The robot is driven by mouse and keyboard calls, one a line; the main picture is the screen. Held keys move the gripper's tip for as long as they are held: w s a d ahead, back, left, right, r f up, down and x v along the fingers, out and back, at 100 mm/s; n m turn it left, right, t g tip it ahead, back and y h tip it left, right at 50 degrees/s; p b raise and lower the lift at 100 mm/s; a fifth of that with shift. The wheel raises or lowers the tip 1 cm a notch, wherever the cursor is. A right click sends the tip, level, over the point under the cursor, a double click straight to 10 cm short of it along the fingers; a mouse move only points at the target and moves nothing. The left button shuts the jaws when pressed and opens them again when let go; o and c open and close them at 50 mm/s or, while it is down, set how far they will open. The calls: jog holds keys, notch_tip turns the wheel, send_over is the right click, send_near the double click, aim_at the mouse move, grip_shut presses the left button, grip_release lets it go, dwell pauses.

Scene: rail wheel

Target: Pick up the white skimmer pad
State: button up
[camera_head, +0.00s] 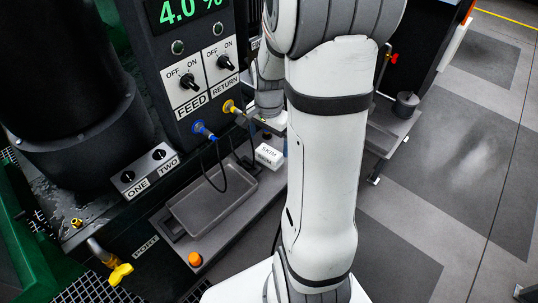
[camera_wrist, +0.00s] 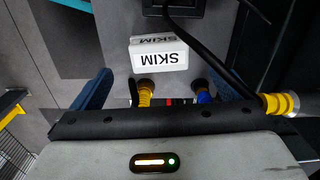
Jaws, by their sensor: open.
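The white skimmer pad (camera_head: 268,155) is a small white block with black lettering that reads SKIM. In the head view it lies on the grey shelf at the foot of the control panel, right of a shallow tray. In the wrist view the pad (camera_wrist: 158,57) sits upside down in the picture, ahead of my gripper (camera_wrist: 160,80). Two blue finger pads stand wide apart to the left and right of it, with clear gaps on both sides. My gripper is open and empty. In the head view my arm hides the fingers.
The shallow grey tray (camera_head: 211,197) fills the shelf's middle. Above the shelf, a blue connector (camera_head: 203,130) and a yellow connector (camera_head: 232,107) carry hanging black cables. A black cable (camera_wrist: 215,65) crosses the wrist view near the right finger. An orange button (camera_head: 195,259) sits at the shelf's front.

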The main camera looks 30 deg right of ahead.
aim_at(270, 150)
jog(key=f, duration=0.2)
jog(key=f+b, duration=0.1)
jog(key=f, duration=0.3)
jog(key=shift+w+d+f, duration=0.1)
jog(key=shift+w+d, duration=0.05)
jog(key=shift+d, duration=0.2)
jog(key=shift+c, duration=0.2)
jog(key=c, duration=1)
jog(key=shift+c, duration=0.2)
notch_tip(270, 150, up, 18)
jog(key=p, duration=0.3)
